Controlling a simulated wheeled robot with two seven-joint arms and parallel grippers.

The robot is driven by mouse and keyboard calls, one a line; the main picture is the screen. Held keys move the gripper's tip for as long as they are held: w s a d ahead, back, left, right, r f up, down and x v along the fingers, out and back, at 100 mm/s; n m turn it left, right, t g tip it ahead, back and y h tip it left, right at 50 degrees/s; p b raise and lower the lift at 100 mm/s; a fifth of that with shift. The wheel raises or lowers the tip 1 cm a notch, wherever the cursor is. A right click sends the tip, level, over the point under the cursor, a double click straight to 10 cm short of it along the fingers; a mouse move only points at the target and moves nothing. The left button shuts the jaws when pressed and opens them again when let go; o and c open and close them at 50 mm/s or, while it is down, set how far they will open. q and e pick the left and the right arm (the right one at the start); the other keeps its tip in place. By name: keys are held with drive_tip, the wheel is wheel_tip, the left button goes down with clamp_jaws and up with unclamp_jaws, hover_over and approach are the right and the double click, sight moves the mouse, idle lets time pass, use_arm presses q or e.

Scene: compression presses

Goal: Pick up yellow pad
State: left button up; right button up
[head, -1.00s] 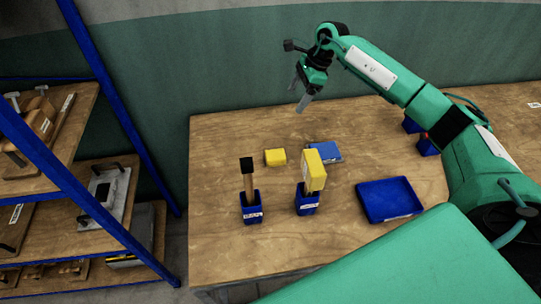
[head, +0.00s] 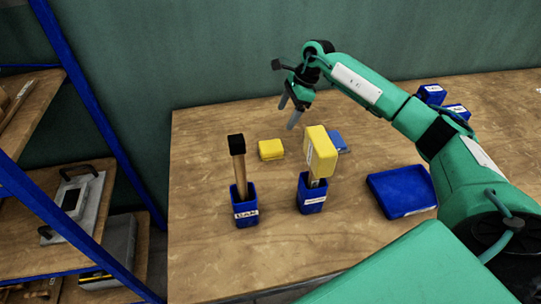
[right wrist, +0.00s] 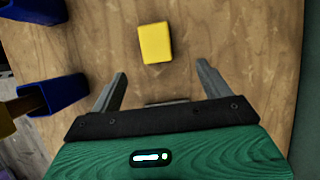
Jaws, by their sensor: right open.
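The yellow pad (head: 271,149) is a small yellow block lying flat on the wooden table (head: 220,280), behind the blue holders. In the right wrist view the yellow pad (right wrist: 155,43) lies beyond the fingertips, roughly between them. My right gripper (head: 290,113) is open and empty, above the table's back part and a little right of the pad in the head view. Its two fingers (right wrist: 160,80) are spread wide in the right wrist view. My left gripper is not in view.
A blue holder (head: 246,212) with a black-headed hammer (head: 238,165) and another (head: 311,197) with a yellow-headed tool (head: 320,148) stand in front. A blue block (head: 338,142) and a blue tray (head: 402,192) lie right. A shelf (head: 28,118) stands left.

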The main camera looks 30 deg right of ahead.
drive_tip(key=p, duration=0.2)
approach(273, 145)
drive_tip(key=x, duration=0.5)
drive_tip(key=shift+w+a, duration=0.15)
drive_tip(key=shift+w, duration=0.25)
drive_tip(key=shift+s+a+f+p, duration=0.15)
drive_tip(key=shift+a+f+p, duration=0.05)
drive_tip(key=shift+f+p, duration=0.3)
drive_tip(key=p+x, duration=0.1)
drive_tip(key=x, duration=0.2)
drive_tip(key=shift+s+f+p, duration=0.2)
drive_tip(key=shift+p, duration=0.1)
drive_tip(key=shift+a+f, duration=0.1)
drive_tip(key=shift+f, duration=0.2)
drive_tip(key=c, duration=1)
